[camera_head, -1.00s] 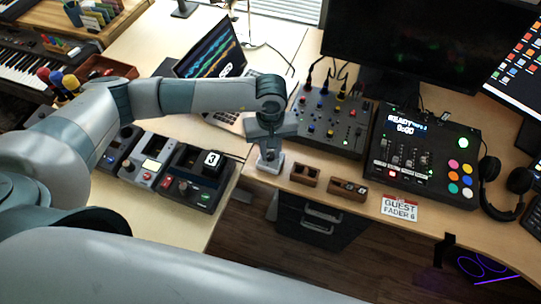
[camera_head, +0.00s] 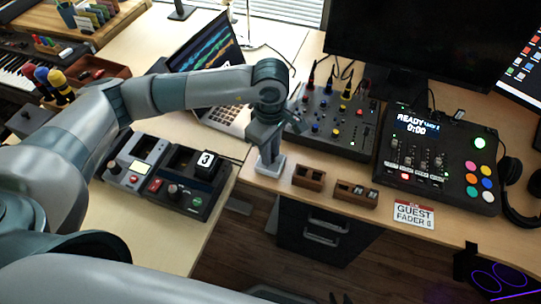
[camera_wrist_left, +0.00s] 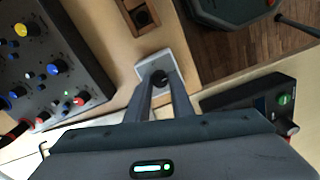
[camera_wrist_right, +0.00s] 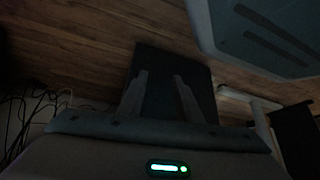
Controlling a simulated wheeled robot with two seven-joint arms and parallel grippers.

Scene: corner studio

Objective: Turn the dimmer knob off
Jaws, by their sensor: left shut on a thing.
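The dimmer is a small light grey plate (camera_head: 275,170) at the desk's front edge. It also shows in the left wrist view (camera_wrist_left: 174,56). In the head view my left gripper (camera_head: 269,150) reaches down onto the plate and mostly hides the knob. The left fingers are shut on the knob. I cannot read any mark for the knob's setting. My right gripper (camera_wrist_right: 159,78) is open and empty above a dark shape and wood floor. It is outside the head view.
A mixer (camera_head: 330,118) stands behind the plate. Small wooden blocks (camera_head: 309,177) lie to its right, then a fader console (camera_head: 437,160). A laptop (camera_head: 215,80) is behind. Dark drawers (camera_head: 325,228) are below the edge.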

